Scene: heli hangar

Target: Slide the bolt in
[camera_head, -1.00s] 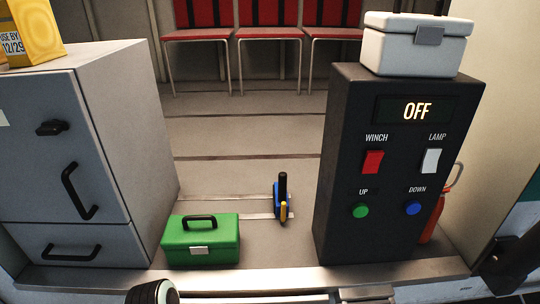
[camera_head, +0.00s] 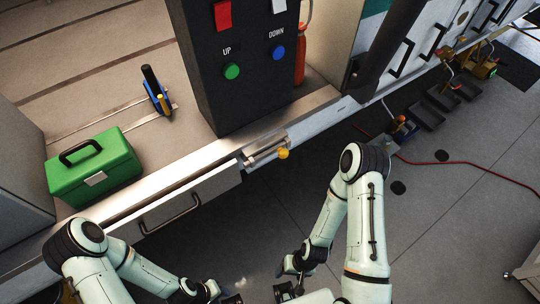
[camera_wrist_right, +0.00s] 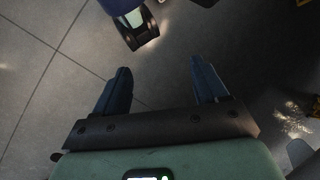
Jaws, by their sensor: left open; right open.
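The bolt is a metal rod in a bracket (camera_head: 263,150) on the front of the sill, just right of the drawer. Its yellow ball knob (camera_head: 283,154) sticks out at the right end. My right gripper (camera_head: 290,284) is low in the head view, well below and apart from the bolt. In the right wrist view the right gripper (camera_wrist_right: 162,80) has its two fingers spread with only floor between them. My left gripper (camera_head: 226,295) is at the bottom edge of the head view, left of the right one, open and away from the bolt.
A drawer with a handle (camera_head: 170,214) sits left of the bolt. A dark control box (camera_head: 238,100) and a green toolbox (camera_head: 110,172) stand on the floor above the sill. A red hose (camera_head: 455,161) lies on the right. The grey floor below the bolt is clear.

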